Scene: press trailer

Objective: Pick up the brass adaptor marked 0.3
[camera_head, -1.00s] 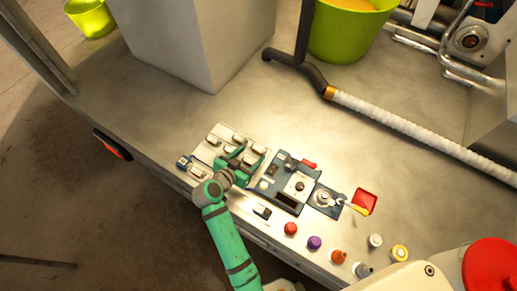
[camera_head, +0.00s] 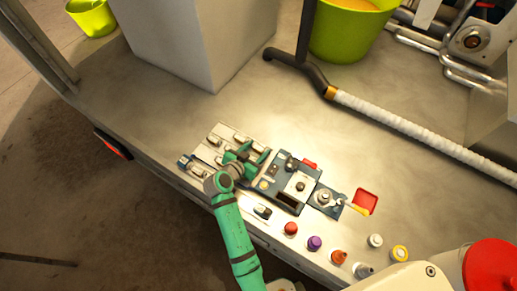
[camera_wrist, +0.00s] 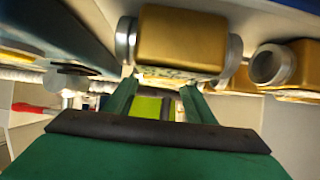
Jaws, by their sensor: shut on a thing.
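My gripper (camera_wrist: 158,100) is shut on a brass adaptor (camera_wrist: 182,40), a gold block with silver ring ends, in the wrist view. The block lies across the fingertips. Print shows on its underside, but I cannot read the number. A second brass adaptor (camera_wrist: 290,68) is to its right, apart from the fingers. In the head view my gripper (camera_head: 241,154) is low over the right part of a pale tray (camera_head: 228,129) of small adaptors. The gripper hides the held one there.
A dark blue fixture (camera_head: 270,184) stands just right of my gripper. A grey box (camera_head: 190,45) stands behind. The bench between is clear.

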